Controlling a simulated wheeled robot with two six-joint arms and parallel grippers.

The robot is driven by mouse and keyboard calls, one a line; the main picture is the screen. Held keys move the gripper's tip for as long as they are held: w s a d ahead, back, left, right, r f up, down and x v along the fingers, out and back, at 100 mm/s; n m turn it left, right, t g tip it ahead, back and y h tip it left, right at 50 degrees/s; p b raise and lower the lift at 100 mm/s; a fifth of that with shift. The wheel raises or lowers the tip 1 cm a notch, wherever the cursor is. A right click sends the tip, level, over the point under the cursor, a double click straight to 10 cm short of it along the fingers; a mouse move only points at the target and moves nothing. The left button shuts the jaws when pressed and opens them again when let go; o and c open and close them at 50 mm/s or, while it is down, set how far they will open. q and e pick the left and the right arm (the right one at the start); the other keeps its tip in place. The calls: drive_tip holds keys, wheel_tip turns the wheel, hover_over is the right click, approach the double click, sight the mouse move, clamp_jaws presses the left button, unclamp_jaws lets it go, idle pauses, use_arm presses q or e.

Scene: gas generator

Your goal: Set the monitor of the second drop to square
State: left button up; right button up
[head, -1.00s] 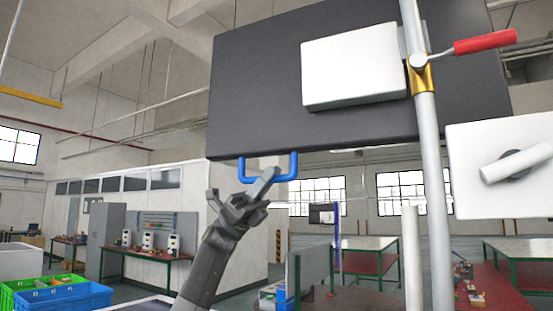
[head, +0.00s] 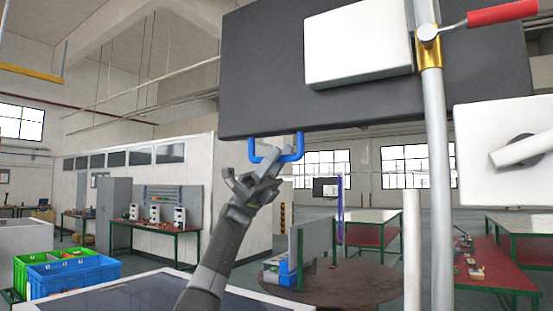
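The monitor (head: 270,75) is a large dark panel, seen from its back at the top of the head view, with its upper part cut off. Its lower edge slopes up to the right. A blue U-shaped handle (head: 297,154) hangs from its lower left edge. My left gripper (head: 276,150) reaches up from below, its fingers at the handle's bar and overlapping it. Whether they are closed on the bar is hidden by the angle. My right gripper is not in view.
A metal pole (head: 433,160) with a brass collar (head: 429,50) and red lever (head: 502,12) stands before the monitor. A white box (head: 357,45) is on its back; a white panel (head: 480,170) is at right. Green and blue crates (head: 75,278) stand lower left.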

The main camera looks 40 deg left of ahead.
use_arm(q)
drive_tip(key=shift+w+f, duration=0.1)
drive_tip(key=shift+w, duration=0.05)
drive_tip(key=shift+a+f+b, duration=0.3)
drive_tip(key=shift+a+f, duration=0.05)
drive_tip(key=shift+f, duration=0.05)
drive_tip(key=v, duration=1.1)
drive_tip(key=shift+b, duration=0.4)
